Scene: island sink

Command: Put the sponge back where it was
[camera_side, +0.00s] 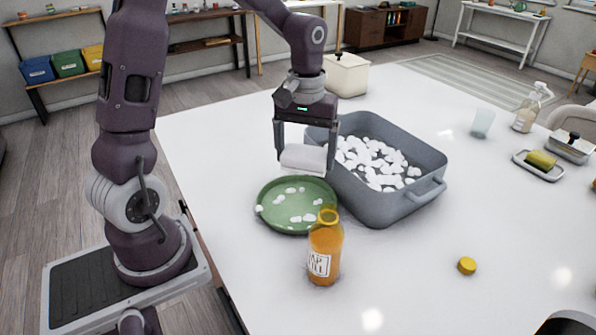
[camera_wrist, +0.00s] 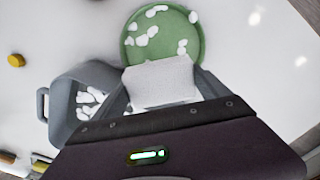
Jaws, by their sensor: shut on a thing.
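My gripper (camera_side: 305,161) is shut on a white block (camera_side: 302,157), which looks like the sponge, with one finger at each end. It holds the block above the green plate (camera_side: 272,220), near the left edge of the grey basin. In the wrist view the white block (camera_wrist: 162,82) sits between the fingers and covers the plate's near edge. The green plate (camera_wrist: 185,50) carries several white foam blobs. The grey basin (camera_side: 390,208) holds many white foam clumps. A yellow-green block (camera_side: 541,159), perhaps another sponge, lies on a small tray at the right.
An orange bottle (camera_side: 324,255) stands in front of the plate, and a yellow cap (camera_side: 467,265) lies to its right. The front right counter is mostly clear.

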